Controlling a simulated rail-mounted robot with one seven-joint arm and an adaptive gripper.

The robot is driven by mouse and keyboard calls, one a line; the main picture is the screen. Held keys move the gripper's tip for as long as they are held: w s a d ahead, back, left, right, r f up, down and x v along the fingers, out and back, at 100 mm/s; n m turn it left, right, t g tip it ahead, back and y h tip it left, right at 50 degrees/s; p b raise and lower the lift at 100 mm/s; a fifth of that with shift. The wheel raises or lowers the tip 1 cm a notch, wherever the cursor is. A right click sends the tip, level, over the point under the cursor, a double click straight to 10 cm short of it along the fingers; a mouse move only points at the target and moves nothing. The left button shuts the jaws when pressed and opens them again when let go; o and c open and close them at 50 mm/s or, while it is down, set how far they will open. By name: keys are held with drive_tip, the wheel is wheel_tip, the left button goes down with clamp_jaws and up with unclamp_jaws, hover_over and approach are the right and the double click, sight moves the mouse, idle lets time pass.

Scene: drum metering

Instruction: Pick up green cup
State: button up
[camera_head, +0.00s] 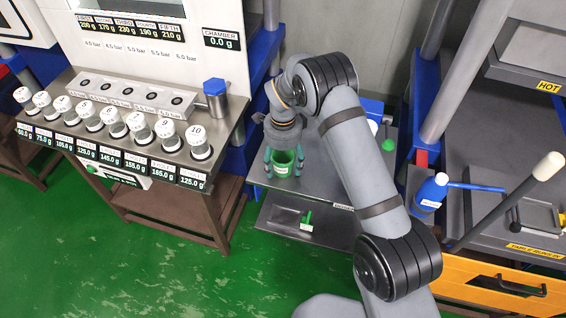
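The green cup (284,166) stands upright on the grey shelf top in the middle of the view, with a small white label low on its front. My gripper (284,161) points down over it from above. Its teal fingers are spread, one on the left and one on the right of the cup. They look slightly apart from the cup walls, though contact is hard to tell at this size. The gripper body hides the area just above and behind the cup.
A rack of numbered white-capped jars (138,128) stands on the left bench. A green-handled item (307,220) lies on the lower shelf. A blue bottle (430,193) and a press with a white-knobbed lever (548,166) are at the right. The green floor in front is open.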

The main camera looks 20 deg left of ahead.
drive_tip(key=c, duration=1)
drive_tip(key=shift+r, duration=0.1)
